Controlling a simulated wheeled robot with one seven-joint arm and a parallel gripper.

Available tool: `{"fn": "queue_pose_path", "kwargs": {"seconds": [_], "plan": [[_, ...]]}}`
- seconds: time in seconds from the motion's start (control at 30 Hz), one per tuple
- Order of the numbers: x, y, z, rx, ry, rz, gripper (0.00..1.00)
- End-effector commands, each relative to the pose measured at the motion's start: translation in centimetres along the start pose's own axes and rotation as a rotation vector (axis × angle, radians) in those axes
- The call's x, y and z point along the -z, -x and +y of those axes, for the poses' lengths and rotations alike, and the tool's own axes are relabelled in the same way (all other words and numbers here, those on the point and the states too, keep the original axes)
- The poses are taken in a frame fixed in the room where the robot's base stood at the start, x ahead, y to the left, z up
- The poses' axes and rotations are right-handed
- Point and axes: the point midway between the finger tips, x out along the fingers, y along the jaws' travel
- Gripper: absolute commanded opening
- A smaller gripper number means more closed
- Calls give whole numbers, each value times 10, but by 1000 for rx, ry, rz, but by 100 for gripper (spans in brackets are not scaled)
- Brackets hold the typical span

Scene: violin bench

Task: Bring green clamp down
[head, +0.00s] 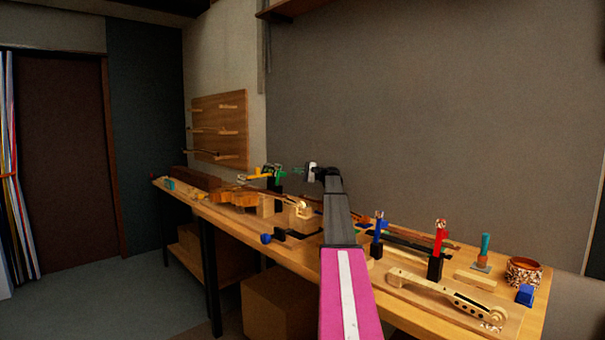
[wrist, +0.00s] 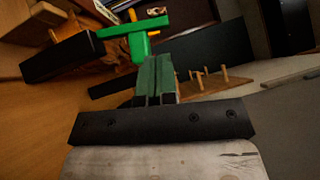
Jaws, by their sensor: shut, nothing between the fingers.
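The green clamp (head: 279,171) is at the middle of the bench in the head view, raised above the worktop beside a black block (head: 274,186). In the wrist view the green clamp (wrist: 140,42) shows as a T-shaped bar, with the black block (wrist: 62,56) at its left end. My gripper (head: 297,170) is just to the right of the clamp in the head view. In the wrist view my gripper (wrist: 157,60) has its greenish fingers together, with the tips close below the clamp. Whether they touch it I cannot tell. Nothing is held.
The long workbench (head: 400,320) carries several tools. A red clamp (head: 440,238) and a blue clamp (head: 378,226) stand on the right, with a violin scroll neck (head: 440,290) in front. A pegged board (head: 220,130) hangs behind.

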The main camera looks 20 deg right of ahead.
Motion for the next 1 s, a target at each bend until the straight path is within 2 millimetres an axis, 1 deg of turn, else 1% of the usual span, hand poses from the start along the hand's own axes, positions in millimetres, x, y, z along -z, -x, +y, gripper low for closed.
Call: {"fn": "queue_pose_path", "kwargs": {"seconds": [0.03,0.13,0.2,0.33,0.43,0.77,1.0], "plan": [[0,-10,0,-1,0,-2,0],[0,-27,0,-1,0,-2,0],[0,-36,0,0,0,-1,0],[0,-48,0,0,0,-1,0],[0,-50,0,0,0,0,0],[0,-50,0,-3,3,0,0],[-3,-53,-2,-37,38,-1,0]]}}
